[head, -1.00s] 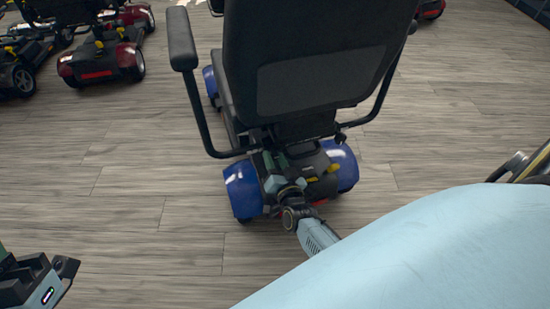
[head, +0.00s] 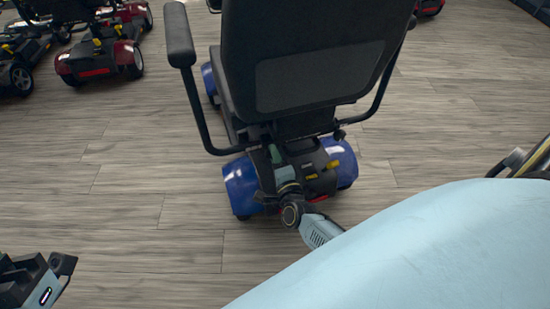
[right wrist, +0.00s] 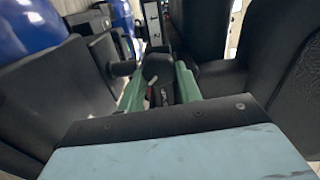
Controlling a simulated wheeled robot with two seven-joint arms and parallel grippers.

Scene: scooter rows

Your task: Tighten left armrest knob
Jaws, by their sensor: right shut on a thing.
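The blue scooter (head: 241,187) stands with its back to me, and its black seat back (head: 318,78) fills the upper middle. The left armrest (head: 180,38) has a dark pad and a bent tube running down under the seat. My right gripper (head: 274,155) reaches in below the seat back, near the tube's inner end. In the right wrist view, its green fingers (right wrist: 160,88) are shut on a dark knob (right wrist: 158,70). The head view does not show this knob clearly. My left gripper (head: 38,278) is at the bottom left, away from the scooter, its jaw gap unclear.
A similar small knob (head: 340,134) sits at the right armrest's tube. Red scooters (head: 100,58) stand at the upper left. Wood-look floor (head: 130,180) is clear left of the blue scooter. The seat underside and tube leave little room around my right gripper.

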